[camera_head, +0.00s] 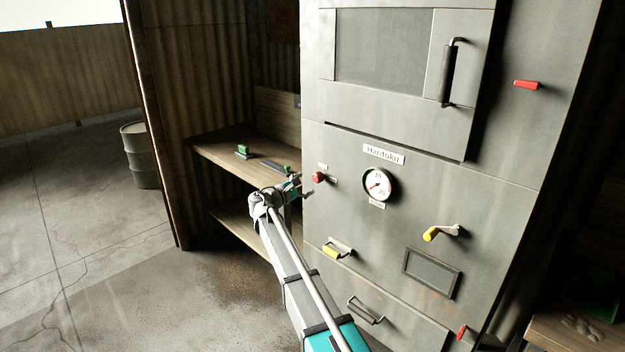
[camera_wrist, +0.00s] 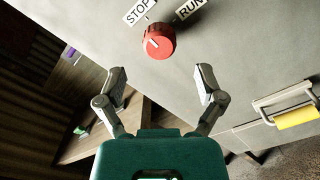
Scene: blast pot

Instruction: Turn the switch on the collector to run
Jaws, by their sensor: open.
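The switch is a round red knob (camera_wrist: 159,41) on the grey collector panel (camera_head: 345,220). In the wrist view, a STOP label (camera_wrist: 139,12) is at its upper left and a RUN label (camera_wrist: 189,8) at its upper right. The knob's white mark appears to point up and left, toward STOP. In the head view the red knob (camera_head: 317,177) is at the panel's left edge. My gripper (camera_wrist: 160,73) is open and empty, its two fingers spread below the knob and apart from it. In the head view my gripper (camera_head: 302,188) is just left of the knob.
A pressure-style gauge (camera_head: 378,185) sits right of the knob. Yellow-handled parts (camera_head: 331,252) (camera_head: 440,233) stick out lower on the panel. A wooden shelf (camera_head: 215,160) with small green items stands behind my gripper. Open floor lies to the left.

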